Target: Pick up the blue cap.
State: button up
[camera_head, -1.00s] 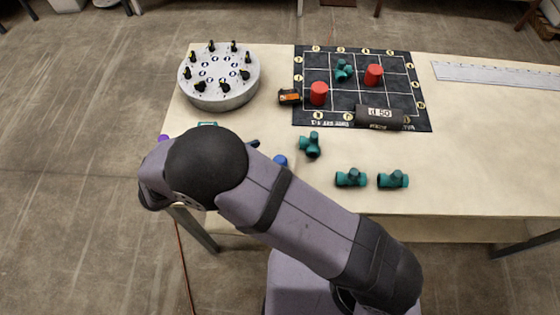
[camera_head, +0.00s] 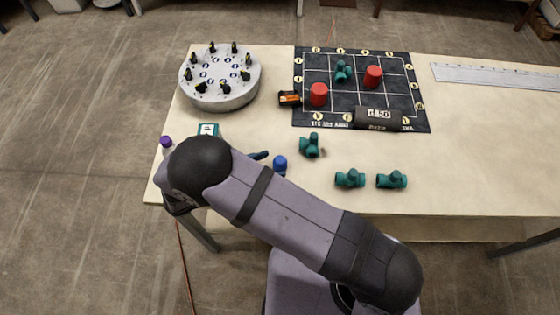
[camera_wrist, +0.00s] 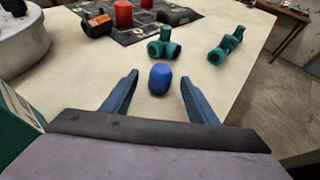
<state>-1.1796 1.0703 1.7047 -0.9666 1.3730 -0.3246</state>
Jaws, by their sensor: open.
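The blue cap (camera_head: 280,164) stands on the table near its front edge, left of the green pipe fittings. In the wrist view the blue cap (camera_wrist: 160,78) lies ahead, between the lines of my two fingers and around the level of their tips. My gripper (camera_wrist: 159,85) is open, with one blue finger on each side of the cap and a gap to it on both sides. In the head view my arm hides most of the gripper; only a dark finger part shows beside the arm, left of the cap.
Green fittings stand near the cap: one (camera_head: 309,146) behind it, two (camera_head: 350,179) (camera_head: 391,180) to its right. A black grid mat (camera_head: 343,104) with red caps (camera_head: 318,94) lies behind. A round grey carousel (camera_head: 219,83), a teal box (camera_head: 208,129) and a purple item (camera_head: 166,142) are left.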

aim_at(275, 164)
jog(key=p+x, duration=0.2)
jog(key=x, duration=0.2)
jog(key=shift+d+r, duration=0.1)
jog(key=shift+d, duration=0.05)
jog(key=shift+w+d+f, duration=0.2)
jog(key=shift+f, duration=0.05)
jog(key=c, duration=1.1)
